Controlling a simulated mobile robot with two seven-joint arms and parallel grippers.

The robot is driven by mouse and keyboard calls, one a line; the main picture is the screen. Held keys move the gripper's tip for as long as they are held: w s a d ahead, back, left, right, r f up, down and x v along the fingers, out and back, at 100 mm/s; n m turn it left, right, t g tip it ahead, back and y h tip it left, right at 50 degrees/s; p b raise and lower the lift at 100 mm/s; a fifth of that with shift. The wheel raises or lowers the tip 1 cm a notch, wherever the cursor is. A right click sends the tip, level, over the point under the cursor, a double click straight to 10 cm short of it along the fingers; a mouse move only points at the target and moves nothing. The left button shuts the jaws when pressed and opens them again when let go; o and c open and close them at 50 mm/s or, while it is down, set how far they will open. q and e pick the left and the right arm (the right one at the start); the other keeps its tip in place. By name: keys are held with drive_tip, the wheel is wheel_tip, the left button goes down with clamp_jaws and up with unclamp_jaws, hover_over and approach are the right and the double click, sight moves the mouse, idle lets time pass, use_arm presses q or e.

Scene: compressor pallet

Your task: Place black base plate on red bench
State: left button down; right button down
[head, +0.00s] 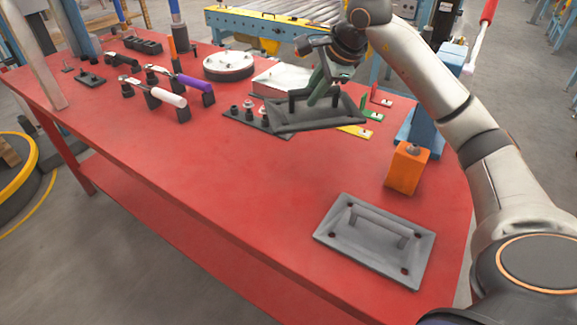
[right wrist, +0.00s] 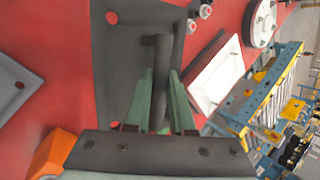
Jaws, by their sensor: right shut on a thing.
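The black base plate (head: 340,121) is a dark rectangular plate with a raised bar handle. My right gripper (head: 316,98) is shut on it, and the plate hangs tilted near the back right of the red bench (head: 215,165). I cannot tell how far it is above the bench top. My left gripper is not in view.
A grey plate with a handle (head: 343,240) lies at the front right of the bench. An orange block (head: 406,170) stands behind it. A dark plate with pegs (head: 240,118), a white round disc (head: 228,65) and a white block (head: 285,78) are nearby. The front middle is clear.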

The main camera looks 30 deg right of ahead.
sight(296, 122)
drive_tip(key=s+a+f, duration=0.1)
drive_tip(key=a, duration=0.1)
drive_tip(key=a+f, duration=0.1)
drive_tip(key=s+a+f+b, duration=0.1)
drive_tip(key=a, duration=0.1)
drive_tip(key=shift+s+a+f, duration=0.2)
drive_tip(key=shift+s+a, duration=0.15)
drive_tip(key=a+f, duration=0.1)
drive_tip(key=f, duration=0.1)
drive_tip(key=s+a+f, duration=0.1)
drive_tip(key=a+f, duration=0.1)
drive_tip(key=shift+s+a+b, duration=0.1)
drive_tip(key=shift+s+b, duration=0.1)
drive_tip(key=shift+b, duration=0.15)
drive_tip(key=shift+s+a+f+b, duration=0.1)
drive_tip(key=shift+a+f+b, duration=0.05)
drive_tip(key=shift+f, duration=0.5)
drive_tip(key=shift+s+a+f+b, duration=0.1)
drive_tip(key=shift+a+f+b, duration=0.05)
drive_tip(key=shift+f, duration=0.45)
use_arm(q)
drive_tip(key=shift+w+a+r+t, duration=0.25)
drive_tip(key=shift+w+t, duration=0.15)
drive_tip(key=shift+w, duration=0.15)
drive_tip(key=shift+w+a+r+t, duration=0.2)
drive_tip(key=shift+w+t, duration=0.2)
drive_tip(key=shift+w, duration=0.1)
use_arm(e)
drive_tip(key=shift+f, duration=0.65)
